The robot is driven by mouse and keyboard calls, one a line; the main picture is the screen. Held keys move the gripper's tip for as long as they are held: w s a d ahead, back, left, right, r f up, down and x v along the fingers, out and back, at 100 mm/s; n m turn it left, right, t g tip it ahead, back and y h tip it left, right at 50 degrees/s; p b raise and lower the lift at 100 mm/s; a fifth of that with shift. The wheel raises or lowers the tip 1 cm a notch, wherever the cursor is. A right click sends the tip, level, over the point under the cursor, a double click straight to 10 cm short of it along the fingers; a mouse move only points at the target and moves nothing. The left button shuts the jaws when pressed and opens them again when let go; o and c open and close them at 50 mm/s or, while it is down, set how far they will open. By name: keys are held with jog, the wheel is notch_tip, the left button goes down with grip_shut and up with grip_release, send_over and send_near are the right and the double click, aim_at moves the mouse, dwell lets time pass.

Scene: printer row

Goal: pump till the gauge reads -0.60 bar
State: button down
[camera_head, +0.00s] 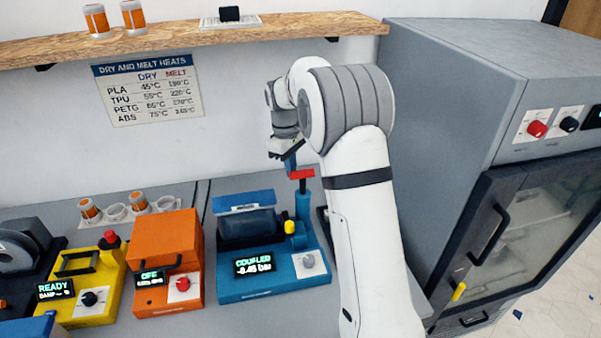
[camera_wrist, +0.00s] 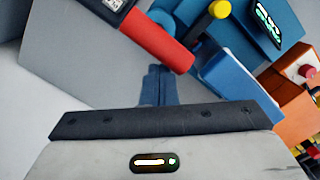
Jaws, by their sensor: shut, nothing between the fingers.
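The blue pump station (camera_head: 272,285) stands on the bench, its display (camera_head: 254,263) showing COUPLED and what looks like -0.45 bar. A red pump handle (camera_head: 301,174) tops the blue cylinder at the station's right rear, raised above it. My gripper (camera_head: 291,164) is just above and left of the handle, fingers shut and empty. In the wrist view the shut blue fingers (camera_wrist: 158,82) point toward the red handle (camera_wrist: 158,38); I cannot tell whether they touch it. The station's display also shows in the wrist view (camera_wrist: 267,24), tilted and partly readable.
A grey cabinet (camera_head: 450,120) is on the right, and a wooden shelf (camera_head: 180,38) runs above.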

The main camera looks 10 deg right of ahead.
notch_tip(320, 180, up, 8)
jog(key=b, duration=0.1)
jog(key=shift+w+a+f, duration=0.15)
jog(key=shift+w+a, duration=0.15)
notch_tip(320, 180, up, 10)
jog(key=f+m+t+b, duration=0.1)
jog(key=m+t+b, duration=0.2)
jog(key=m+b, duration=0.65)
send_over(303, 171)
jog(key=s, duration=0.4)
jog(key=shift+w+r+n+y+b, duration=0.25)
jog(key=shift+n+y+b, duration=0.1)
jog(key=shift+y+b, duration=0.05)
jog(key=shift+f, duration=0.1)
jog(key=w+f, duration=0.1)
jog(key=f, duration=0.8)
jog(key=w+f+b, duration=0.1)
jog(key=f, duration=0.3)
jog(key=shift+w+f, duration=0.3)
jog(key=shift+w, duration=0.05)
